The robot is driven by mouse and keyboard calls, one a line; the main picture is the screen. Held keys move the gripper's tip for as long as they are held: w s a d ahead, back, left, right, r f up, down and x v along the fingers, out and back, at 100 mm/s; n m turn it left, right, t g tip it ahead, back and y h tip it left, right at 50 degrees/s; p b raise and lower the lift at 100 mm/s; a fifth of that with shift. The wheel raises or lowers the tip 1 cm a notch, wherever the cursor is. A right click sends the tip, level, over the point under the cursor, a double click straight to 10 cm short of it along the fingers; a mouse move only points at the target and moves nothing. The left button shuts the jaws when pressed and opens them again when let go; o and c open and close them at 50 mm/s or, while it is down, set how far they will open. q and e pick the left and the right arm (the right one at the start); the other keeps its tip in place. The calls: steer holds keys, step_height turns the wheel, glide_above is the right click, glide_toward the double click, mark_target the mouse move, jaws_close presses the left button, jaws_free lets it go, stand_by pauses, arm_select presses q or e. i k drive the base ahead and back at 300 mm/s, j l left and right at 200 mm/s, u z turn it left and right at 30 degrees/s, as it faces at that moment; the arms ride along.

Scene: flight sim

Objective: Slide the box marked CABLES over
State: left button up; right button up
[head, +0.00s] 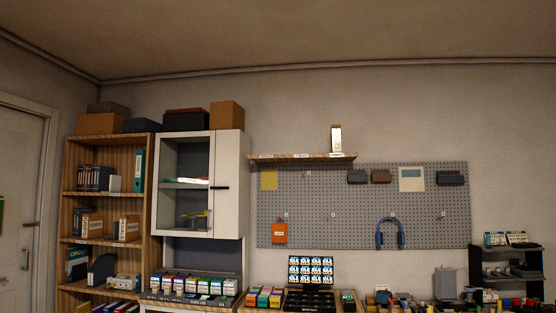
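I cannot read the word CABLES on any box from here. Neither of my grippers is in view.
A pegboard (350,215) with headphones (390,232) and an orange tag (280,233) hangs right of the cabinet. A narrow wall shelf (290,157) sits above it. Rows of small coloured boxes (190,285) and a dark rack (478,265) line the bottom. A door (20,200) is at left.

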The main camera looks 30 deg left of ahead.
mark_target(336, 138)
steer(key=i+j+u, duration=0.15)
steer(key=i, duration=0.25)
steer(key=i+j+u, duration=0.15)
steer(key=i+j, duration=0.2)
steer(key=i+j+u, duration=0.15)
steer(key=i, duration=0.3)
steer(key=i+j+u, duration=0.15)
steer(key=i, duration=0.3)
